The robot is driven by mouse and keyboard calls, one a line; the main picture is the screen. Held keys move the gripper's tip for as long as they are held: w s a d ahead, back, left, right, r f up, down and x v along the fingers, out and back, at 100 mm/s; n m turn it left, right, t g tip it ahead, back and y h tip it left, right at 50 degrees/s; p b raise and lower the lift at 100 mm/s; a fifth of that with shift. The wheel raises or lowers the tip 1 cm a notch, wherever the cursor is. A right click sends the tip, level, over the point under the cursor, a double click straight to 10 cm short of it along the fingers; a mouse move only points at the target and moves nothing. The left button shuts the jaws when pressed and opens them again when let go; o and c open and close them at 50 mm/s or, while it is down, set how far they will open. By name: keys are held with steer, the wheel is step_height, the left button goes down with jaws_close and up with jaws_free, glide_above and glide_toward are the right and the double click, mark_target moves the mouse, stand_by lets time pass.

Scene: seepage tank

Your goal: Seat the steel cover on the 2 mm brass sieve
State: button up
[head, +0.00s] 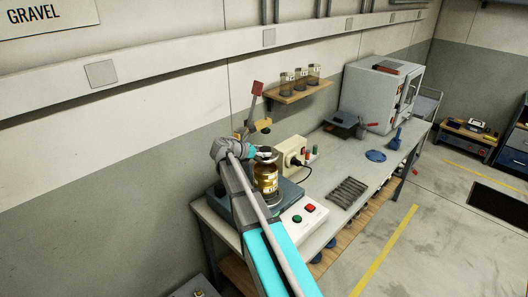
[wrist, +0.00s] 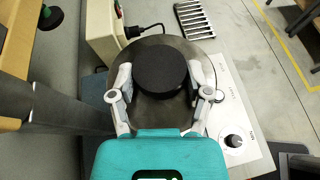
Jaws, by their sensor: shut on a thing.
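The brass sieve stack (head: 266,180) stands upright on the shaker, golden with a pale label. My gripper (head: 264,153) is right above its top in the head view.
A control panel (head: 304,215) with green and red buttons is beside the stack. A beige socket box (head: 291,152) with a plugged cable stands close behind. A slotted rack (head: 348,192) and a blue dish (head: 376,155) lie further along the bench. A shelf (head: 300,92) with jars hangs above.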

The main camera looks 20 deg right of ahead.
mark_target(263, 158)
steer(key=shift+f+b, duration=1.35)
steer(key=shift+f, duration=0.35)
steer(key=shift+f+b, duration=1)
steer(key=o, duration=1.3)
steer(key=shift+r, duration=0.15)
